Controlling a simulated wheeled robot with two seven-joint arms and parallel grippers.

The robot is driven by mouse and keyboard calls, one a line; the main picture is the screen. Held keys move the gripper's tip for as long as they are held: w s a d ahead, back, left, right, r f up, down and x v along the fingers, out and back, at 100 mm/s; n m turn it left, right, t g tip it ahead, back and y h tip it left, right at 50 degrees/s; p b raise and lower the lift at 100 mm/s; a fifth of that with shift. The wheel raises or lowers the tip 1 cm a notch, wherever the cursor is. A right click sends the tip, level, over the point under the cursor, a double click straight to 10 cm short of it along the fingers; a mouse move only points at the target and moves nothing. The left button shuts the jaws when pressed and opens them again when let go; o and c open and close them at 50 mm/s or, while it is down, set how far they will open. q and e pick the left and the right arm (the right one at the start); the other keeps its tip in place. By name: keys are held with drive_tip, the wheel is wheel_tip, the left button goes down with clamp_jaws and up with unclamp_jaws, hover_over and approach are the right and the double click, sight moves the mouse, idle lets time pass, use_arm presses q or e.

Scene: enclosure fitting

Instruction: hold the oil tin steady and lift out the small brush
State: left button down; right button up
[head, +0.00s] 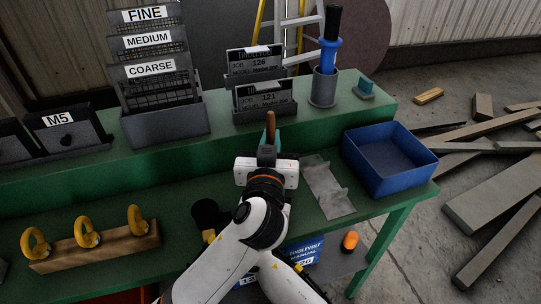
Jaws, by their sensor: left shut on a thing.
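My left gripper (267,161) is in the middle of the head view, over the green bench near the step of its raised back ledge. It is shut on a small grey-teal thing, which looks like the oil tin (266,154); the gripper body hides most of it. A brown, tapered handle, which looks like the small brush (270,126), stands upright out of the top of it. The brush's lower end is hidden. I cannot see whether the tin rests on the bench. My right gripper does not show.
A grey cup (323,90) with a blue-and-black tool, card holders (264,96) and a labelled rack (166,121) stand on the ledge. A wooden block (99,247) with yellow rings is at front left.

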sight(271, 125)
use_arm(q)
wheel_tip(271, 125, up, 5)
drive_tip(key=shift+f, duration=0.1)
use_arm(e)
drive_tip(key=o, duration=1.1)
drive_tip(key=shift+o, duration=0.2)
